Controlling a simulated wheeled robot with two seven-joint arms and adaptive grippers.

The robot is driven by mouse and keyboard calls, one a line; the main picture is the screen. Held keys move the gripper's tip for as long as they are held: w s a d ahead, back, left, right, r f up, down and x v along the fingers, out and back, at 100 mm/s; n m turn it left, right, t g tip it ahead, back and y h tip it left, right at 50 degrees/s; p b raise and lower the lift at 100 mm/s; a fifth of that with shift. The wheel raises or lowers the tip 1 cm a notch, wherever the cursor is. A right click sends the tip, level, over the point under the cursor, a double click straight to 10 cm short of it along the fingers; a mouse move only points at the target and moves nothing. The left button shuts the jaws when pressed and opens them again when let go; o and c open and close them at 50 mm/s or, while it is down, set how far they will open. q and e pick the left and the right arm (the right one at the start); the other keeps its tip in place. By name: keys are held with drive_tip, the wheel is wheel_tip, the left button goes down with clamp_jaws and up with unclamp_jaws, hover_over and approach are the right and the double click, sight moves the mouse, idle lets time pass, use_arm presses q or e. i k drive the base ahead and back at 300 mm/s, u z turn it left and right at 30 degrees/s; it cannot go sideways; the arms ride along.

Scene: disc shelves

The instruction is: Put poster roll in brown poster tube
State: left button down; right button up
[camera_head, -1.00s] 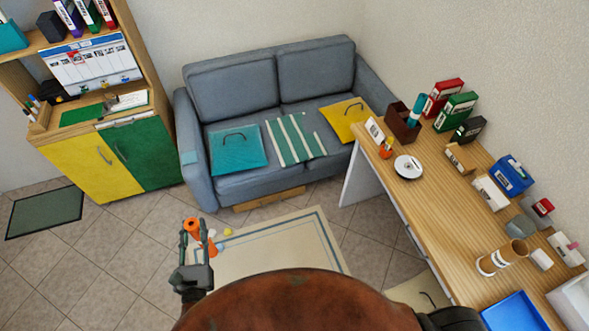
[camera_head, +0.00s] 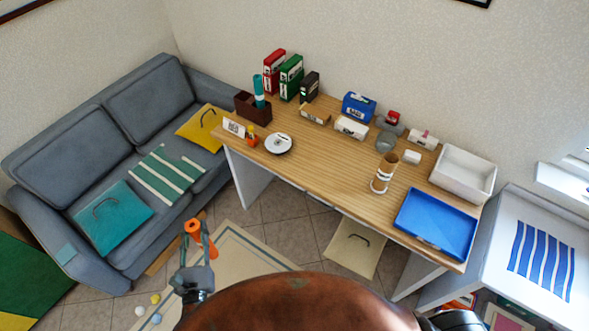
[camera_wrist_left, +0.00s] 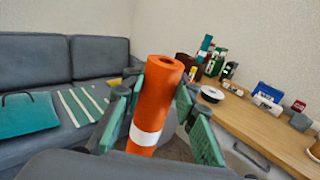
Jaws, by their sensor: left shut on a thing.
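The orange poster roll (camera_head: 193,227) has a white band and stands roughly upright in my left gripper (camera_head: 197,254). The left wrist view shows the roll (camera_wrist_left: 158,92) between the green finger pads, and the gripper is shut on it. The brown poster tube (camera_head: 385,171), with white bands, stands upright on the desk toward its right part, well to the right of my left gripper. The roll is in front of the desk, apart from the tube. My right gripper is not in view.
The wooden desk (camera_head: 325,165) holds a blue tray (camera_head: 435,222), a white bin (camera_head: 463,173), a disc (camera_head: 278,143), binders (camera_head: 290,77) and a dark brown box (camera_head: 252,106) with a teal roll. A grey sofa (camera_head: 100,140) stands left. Desk surface left of the tube is clear.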

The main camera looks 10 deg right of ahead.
sight(380, 185)
drive_tip(key=z, duration=0.9)
drive_tip(key=i, duration=0.2)
drive_tip(key=z, duration=0.05)
